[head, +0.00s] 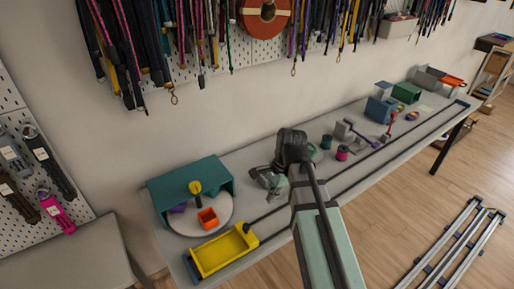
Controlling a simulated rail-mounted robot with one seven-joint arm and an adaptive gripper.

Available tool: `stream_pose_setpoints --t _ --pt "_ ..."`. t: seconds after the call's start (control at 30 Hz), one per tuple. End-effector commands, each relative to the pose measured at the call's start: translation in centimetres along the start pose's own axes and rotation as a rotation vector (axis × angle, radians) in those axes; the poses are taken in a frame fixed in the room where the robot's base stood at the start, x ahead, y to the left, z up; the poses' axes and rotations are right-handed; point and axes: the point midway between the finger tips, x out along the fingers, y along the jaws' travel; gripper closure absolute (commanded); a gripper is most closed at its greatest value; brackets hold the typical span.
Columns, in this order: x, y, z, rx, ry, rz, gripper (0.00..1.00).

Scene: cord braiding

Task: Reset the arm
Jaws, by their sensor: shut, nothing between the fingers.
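My arm (326,240) reaches up from the bottom of the head view over the long grey table, its dark wrist joint (291,148) above the table's middle. My gripper (268,181) hangs just left of the wrist, partly covered by my own arm. It is small in the picture, shut and empty. It is apart from the yellow tray and the teal box to its left.
Cords hang on the wall.

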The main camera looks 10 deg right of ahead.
Motion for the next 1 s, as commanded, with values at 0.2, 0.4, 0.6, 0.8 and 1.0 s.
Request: stream_pose_setpoints --t 0.2,0.4,0.6,0.8,1.0 --pt "3.1 0.9 -2.5 -0.018 0.029 0.026 1.0" --pt "9.5 3.6 -7.6 -0.076 0.088 0.088 1.0" --pt "15.3 7.2 -11.9 -0.156 0.139 0.16 1.0" --pt "21.4 11.3 -14.0 -0.275 0.145 0.241 1.0" --pt "28.3 15.8 -12.7 -0.468 0.075 0.321 1.0"
